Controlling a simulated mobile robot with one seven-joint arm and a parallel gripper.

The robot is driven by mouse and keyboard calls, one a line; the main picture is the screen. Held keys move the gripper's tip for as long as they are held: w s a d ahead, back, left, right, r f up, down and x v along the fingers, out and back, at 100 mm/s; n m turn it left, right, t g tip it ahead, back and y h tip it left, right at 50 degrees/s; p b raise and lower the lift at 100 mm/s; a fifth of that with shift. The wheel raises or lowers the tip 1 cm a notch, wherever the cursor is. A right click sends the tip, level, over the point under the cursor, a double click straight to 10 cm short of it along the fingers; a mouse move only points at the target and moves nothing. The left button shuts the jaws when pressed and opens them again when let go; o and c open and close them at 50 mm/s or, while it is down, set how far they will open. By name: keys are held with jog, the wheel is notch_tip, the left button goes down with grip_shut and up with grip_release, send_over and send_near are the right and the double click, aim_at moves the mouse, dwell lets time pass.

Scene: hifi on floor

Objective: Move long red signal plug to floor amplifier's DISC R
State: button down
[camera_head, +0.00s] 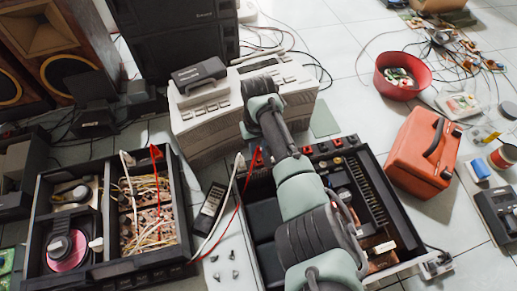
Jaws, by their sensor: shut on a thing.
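The floor amplifier (378,186) is an open black chassis at the lower centre, with red and dark terminals along its far edge. My arm crosses over it and hides much of its middle and part of its far edge. My gripper's fingers cannot be made out; they are hidden behind my arm. A red plug end (256,157) shows just left of my arm near the amplifier's far left corner, with a red lead running down to the left. Whether anything touches it is hidden. Another red plug (155,152) stands at the open unit on the left. The DISC R label is not legible.
An open turntable unit (180,215) with tangled wires stands at left. A beige machine (200,125) stands behind the amplifier. A white lead (229,188) runs beside the red one. An orange case (421,150) and a red bowl (425,72) are at right. Small screws lie on the tiles.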

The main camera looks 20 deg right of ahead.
jog(key=shift+f+b, duration=0.45)
jog(key=shift+f, duration=0.4)
dwell(0.8)
jog(key=shift+f+p, duration=0.2)
jog(key=shift+p, duration=0.15)
dwell(2.4)
jog(key=c, duration=0.7)
grip_release()
notch_tip(320, 180, up, 18)
jog(key=p, duration=1.5)
jog(key=shift+p, duration=0.4)
